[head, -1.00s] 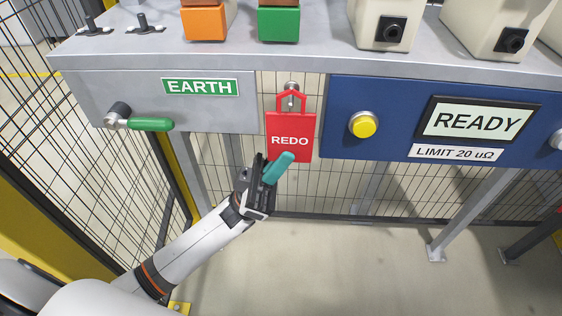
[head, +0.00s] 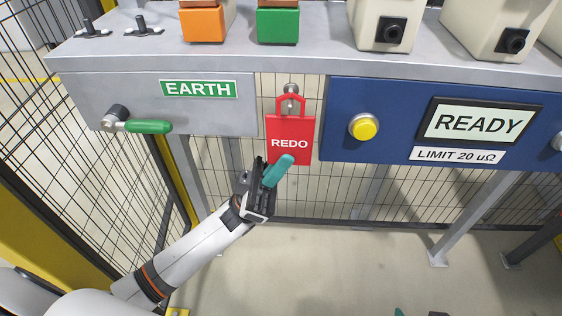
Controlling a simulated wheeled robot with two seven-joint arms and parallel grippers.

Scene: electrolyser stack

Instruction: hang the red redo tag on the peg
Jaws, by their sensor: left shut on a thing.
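The red REDO tag (head: 290,151) hangs upright below the grey bench top, in the gap between the EARTH panel and the blue panel. The peg (head: 291,88) is a small round metal piece at the tag's loop. Metal shows above the loop's top bar and inside its opening; I cannot tell for sure that the loop is around the peg. My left gripper (head: 279,170), with teal fingertips, is shut on the tag at its lower edge. Only a sliver of my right gripper (head: 418,313) shows at the bottom edge, and its jaws cannot be judged.
The blue panel (head: 400,92) with a yellow button (head: 363,127) is close to the tag's right. The EARTH panel (head: 165,90) with a green-handled lever (head: 148,127) is on the left. Wire mesh (head: 340,195) stands behind. The floor below is clear.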

